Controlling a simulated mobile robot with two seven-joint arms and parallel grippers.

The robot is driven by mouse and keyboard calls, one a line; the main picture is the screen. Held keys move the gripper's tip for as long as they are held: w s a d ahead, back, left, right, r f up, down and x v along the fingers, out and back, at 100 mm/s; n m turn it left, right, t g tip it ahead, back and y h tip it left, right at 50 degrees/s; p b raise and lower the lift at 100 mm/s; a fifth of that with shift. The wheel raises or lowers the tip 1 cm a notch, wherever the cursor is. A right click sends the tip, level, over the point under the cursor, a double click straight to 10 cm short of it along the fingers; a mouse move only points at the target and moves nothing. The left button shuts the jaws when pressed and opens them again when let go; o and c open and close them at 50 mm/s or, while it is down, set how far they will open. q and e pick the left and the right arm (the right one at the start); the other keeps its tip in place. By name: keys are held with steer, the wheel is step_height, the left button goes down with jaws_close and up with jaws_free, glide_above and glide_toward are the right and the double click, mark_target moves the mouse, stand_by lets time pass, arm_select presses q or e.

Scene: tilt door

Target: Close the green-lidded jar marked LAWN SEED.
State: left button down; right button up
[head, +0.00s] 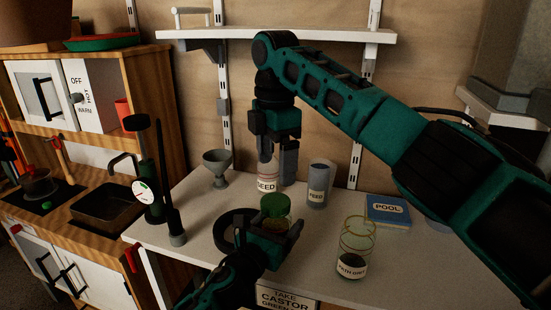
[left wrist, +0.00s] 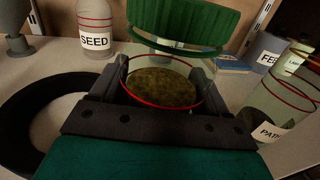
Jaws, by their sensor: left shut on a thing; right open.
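A clear jar with a green lid is held low over the white bench by my left gripper (head: 279,229), which is shut on the jar's sides. In the left wrist view the jar (left wrist: 160,88) is open at the top and has brownish-green contents. The green lid (head: 274,204) shows above the jar; in the left wrist view the lid (left wrist: 185,22) sits raised and tilted, with a gap to the jar's rim. No LAWN SEED label is visible. My right gripper (head: 277,165) points down above and behind the lid, open and apart from it.
A SEED bottle (head: 267,178) and a grey FEED pot (head: 319,185) stand behind the jar. A clear PATH jar (head: 355,250) stands to the right, before a blue POOL box (head: 388,209). A grey funnel (head: 217,166) and a black ring (head: 228,243) are left. A shelf (head: 330,36) is above.

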mark_target(276, 201)
stand_by(0.3)
steer(key=shift+f, duration=4)
